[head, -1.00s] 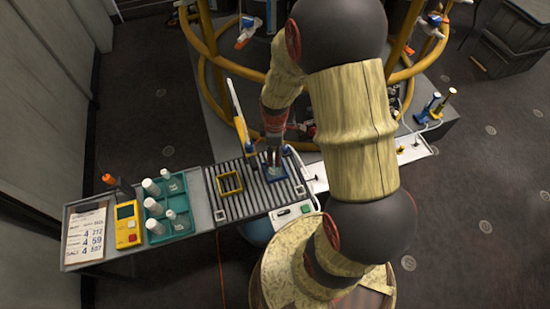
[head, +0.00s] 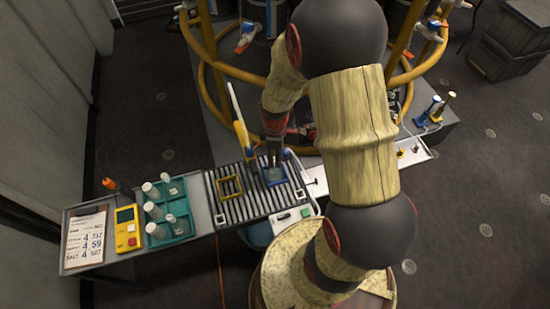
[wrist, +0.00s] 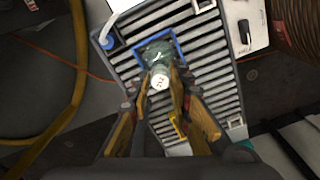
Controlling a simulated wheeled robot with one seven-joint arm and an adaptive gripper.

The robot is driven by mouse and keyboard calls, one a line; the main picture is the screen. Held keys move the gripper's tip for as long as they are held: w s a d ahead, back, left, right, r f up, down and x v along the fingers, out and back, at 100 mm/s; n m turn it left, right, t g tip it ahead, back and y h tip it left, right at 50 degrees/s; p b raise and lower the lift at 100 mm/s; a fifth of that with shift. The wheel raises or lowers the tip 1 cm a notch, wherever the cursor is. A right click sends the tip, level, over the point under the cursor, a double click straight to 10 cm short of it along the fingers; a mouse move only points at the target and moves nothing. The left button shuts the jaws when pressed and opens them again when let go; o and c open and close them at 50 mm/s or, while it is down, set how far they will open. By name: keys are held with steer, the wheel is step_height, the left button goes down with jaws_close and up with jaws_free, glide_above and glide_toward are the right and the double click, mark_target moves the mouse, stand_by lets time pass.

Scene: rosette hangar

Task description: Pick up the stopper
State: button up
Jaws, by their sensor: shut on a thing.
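The stopper (wrist: 160,82) shows in the wrist view as a small pale round top with reddish marks, between my fingertips. My gripper (wrist: 160,88) is shut on it, one yellow-brown finger on each side. Just beyond it is a greenish glass vessel (wrist: 156,54) inside a blue square frame (wrist: 179,50). I cannot tell whether the stopper is still seated in the vessel. In the head view my gripper (head: 274,158) points down over the blue frame (head: 287,181), and its fingers hide the stopper.
The blue frame lies on a slatted grey rack (head: 250,205), beside an empty yellow frame (head: 229,187). Left of the rack are a teal tray (head: 181,233) with white containers, a yellow meter (head: 127,228) and a clipboard (head: 85,240). Yellow pipework (head: 215,75) stands close behind.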

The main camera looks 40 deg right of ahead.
step_height(320, 180, up, 4)
steer(key=shift+f+p, duration=0.2)
steer(key=shift+p, duration=0.75)
steer(key=s+r+p, duration=0.8)
steer(key=s+r, duration=0.5)
steer(key=s, duration=0.1)
steer(key=shift+d+r+p, duration=0.2)
steer(key=shift+r+p, duration=0.2)
